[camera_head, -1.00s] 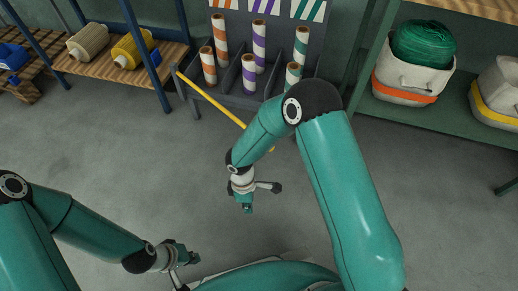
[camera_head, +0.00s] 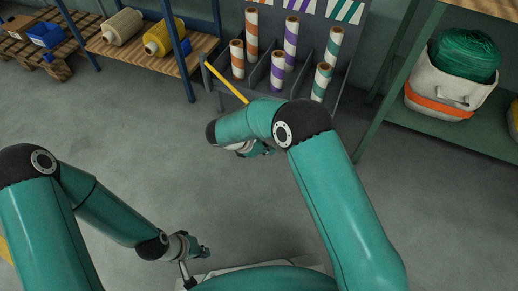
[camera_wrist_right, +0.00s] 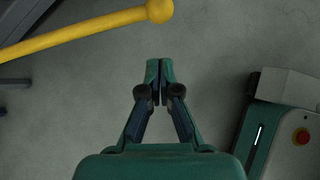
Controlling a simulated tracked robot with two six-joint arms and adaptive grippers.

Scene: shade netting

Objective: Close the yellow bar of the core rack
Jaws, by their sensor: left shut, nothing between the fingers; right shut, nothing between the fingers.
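The core rack (camera_head: 213,94) is a dark grey stand at the top middle of the head view, with several striped tubes upright in its compartments. Its yellow bar (camera_head: 225,82) slants down to the right from the rack's left post; its lower end is hidden behind my right arm. In the right wrist view the yellow bar (camera_wrist_right: 85,33) crosses the upper left and ends in a round knob (camera_wrist_right: 159,10). My right gripper (camera_wrist_right: 159,66) is shut and empty, just below the knob and apart from it. My left gripper (camera_head: 204,253) is shut and empty, low over the floor.
A shelf with spools (camera_head: 122,27) stands left of the rack, with blue posts. A green shelf on the right holds a white bin (camera_head: 436,92) with green netting. The grey floor between is clear.

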